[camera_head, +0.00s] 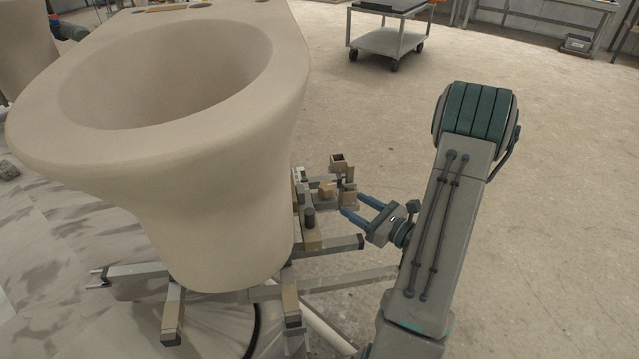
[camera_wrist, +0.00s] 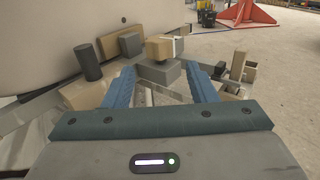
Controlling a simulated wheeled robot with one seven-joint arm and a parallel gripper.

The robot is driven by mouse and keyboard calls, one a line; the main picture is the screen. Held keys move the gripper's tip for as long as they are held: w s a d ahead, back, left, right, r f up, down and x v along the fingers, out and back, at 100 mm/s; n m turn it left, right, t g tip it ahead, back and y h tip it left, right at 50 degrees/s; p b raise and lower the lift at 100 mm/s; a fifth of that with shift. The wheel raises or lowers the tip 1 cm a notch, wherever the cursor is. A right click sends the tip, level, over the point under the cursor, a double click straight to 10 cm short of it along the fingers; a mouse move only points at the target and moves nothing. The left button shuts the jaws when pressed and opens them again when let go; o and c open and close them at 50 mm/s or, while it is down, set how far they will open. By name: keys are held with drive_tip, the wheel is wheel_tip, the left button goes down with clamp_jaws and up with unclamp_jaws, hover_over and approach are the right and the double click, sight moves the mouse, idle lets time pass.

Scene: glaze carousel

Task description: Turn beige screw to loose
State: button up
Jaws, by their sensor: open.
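A beige block-like piece, apparently the beige screw (camera_wrist: 159,48), sits on a grey block (camera_wrist: 160,72) in the middle of the wrist view. In the head view a small beige piece (camera_head: 326,190), probably the same one, shows in the clamp beside the large vessel. My gripper (camera_head: 352,204) is open, its two blue fingers pointing at the clamp from the right. In the wrist view the fingers (camera_wrist: 160,80) lie left and right of the grey block, with the beige piece beyond and above the tips. I see no clear contact; the exact gap cannot be told.
The large beige vessel (camera_head: 205,180) stands close behind the clamp, on a frame with metal arms (camera_head: 345,278). A dark cylinder (camera_wrist: 88,62) and beige blocks stand left of the fingers. More small blocks (camera_wrist: 237,66) stand to the right. A grey cart (camera_head: 388,40) is far back. The floor at right is clear.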

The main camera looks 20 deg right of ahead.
sight(322, 186)
drive_tip(key=b+x, duration=0.2)
drive_tip(key=x, duration=1)
drive_tip(key=shift+w, duration=0.1)
drive_tip(key=c, duration=0.7)
